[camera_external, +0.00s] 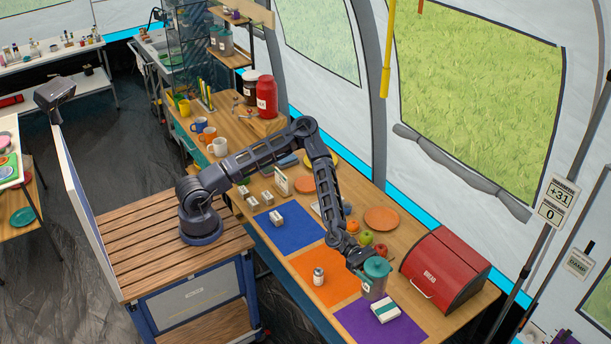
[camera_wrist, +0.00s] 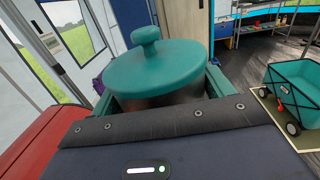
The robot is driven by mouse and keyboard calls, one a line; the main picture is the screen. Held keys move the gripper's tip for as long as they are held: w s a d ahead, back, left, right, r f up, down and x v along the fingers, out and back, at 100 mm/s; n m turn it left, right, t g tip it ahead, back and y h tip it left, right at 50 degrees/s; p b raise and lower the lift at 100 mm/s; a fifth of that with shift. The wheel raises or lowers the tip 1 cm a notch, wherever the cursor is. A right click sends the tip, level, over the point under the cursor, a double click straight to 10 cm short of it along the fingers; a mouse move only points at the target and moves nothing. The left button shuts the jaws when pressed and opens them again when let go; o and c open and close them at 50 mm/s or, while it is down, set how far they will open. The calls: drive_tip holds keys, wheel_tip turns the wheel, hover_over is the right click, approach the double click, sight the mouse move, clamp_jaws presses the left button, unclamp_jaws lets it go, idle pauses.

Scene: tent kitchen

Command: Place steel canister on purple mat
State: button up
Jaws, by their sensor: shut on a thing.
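The steel canister (camera_external: 373,290) has a teal lid with a round knob. In the external view it is upright at the near right of the table, by the upper edge of the purple mat (camera_external: 350,318); whether it touches the mat cannot be told. My gripper (camera_external: 362,266) is shut around the canister. In the wrist view, the teal lid (camera_wrist: 156,65) fills the middle, with the fingers of my gripper (camera_wrist: 160,95) on either side and the steel body mostly hidden. A small white and green box (camera_external: 386,309) lies on the purple mat, just below the canister.
The red bread box (camera_external: 446,268) stands to the right. An orange mat (camera_external: 312,268) with a small jar (camera_external: 319,276) is left of the purple mat, then a blue mat (camera_external: 290,231). Fruit (camera_external: 366,239) and an orange plate (camera_external: 381,219) lie behind. The purple mat's lower left is bare.

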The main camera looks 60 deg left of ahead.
sight(375, 282)
drive_tip(key=s+d, duration=0.2)
drive_tip(key=shift+s+d+r+g, duration=0.15)
drive_tip(key=shift+s+d+g, duration=0.15)
drive_tip(key=shift+s+d, duration=0.05)
drive_tip(key=shift+s+f, duration=0.1)
drive_tip(key=shift+f, duration=0.15)
wheel_tip(375, 282, down, 19)
drive_tip(key=shift+f, duration=0.2)
drive_tip(key=shift+f, duration=0.2)
drive_tip(key=o, duration=1.6)
drive_tip(key=shift+o, duration=0.2)
drive_tip(key=shift+r, duration=0.15)
wheel_tip(375, 282, up, 7)
drive_tip(key=a, duration=0.3)
drive_tip(key=shift+m, duration=0.3)
